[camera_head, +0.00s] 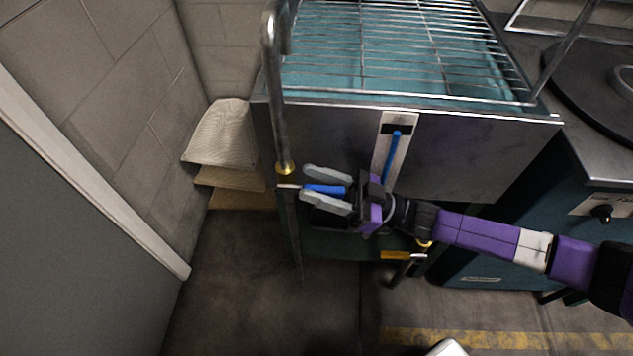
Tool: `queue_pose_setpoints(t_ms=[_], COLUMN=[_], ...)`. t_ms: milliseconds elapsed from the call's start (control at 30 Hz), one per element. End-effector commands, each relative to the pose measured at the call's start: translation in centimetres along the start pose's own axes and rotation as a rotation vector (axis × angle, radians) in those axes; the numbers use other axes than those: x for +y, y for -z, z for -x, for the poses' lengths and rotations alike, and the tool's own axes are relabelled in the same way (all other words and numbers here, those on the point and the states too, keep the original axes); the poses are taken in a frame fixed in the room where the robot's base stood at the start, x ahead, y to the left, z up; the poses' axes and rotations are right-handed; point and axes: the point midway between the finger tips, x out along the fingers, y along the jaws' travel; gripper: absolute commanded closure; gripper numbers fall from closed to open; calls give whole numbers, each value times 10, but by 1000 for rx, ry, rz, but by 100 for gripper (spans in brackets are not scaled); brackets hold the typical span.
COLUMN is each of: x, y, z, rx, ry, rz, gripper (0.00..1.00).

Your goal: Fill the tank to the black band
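The metal tank (470,150) has a wire rack over its top, with teal showing below the rack. On its front a pale gauge strip (384,165) carries a black band (404,128) near the top. A blue column (393,155) in the gauge rises to about the band's lower edge; the exact gap is too small to tell. A pipe (272,90) with a brass fitting stands at the tank's left corner. A blue lever (325,189) sticks out below it. My gripper (306,184) has its fingers apart, one each side of the lever; contact cannot be told.
A yellow-handled valve (396,255) sits low under the tank. Stacked felt-like sheets (225,140) lie at the left wall. A grey door or panel (80,230) is at far left. A teal machine (500,250) stands right. The floor at front is mostly clear.

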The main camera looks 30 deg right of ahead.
Motion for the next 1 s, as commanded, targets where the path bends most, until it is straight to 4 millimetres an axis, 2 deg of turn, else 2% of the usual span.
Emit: queue_pose_setpoints(t_ms=[267,367,700,833,1000], x=[1,2,1,0,0], y=[0,1,0,0,0], z=[3,13,66,76,78], rx=[-1,0,-1,0,0], ry=[-2,-4,-3,-1,0], rz=[1,2,1,0,0], gripper=[60,60,60,60,60])
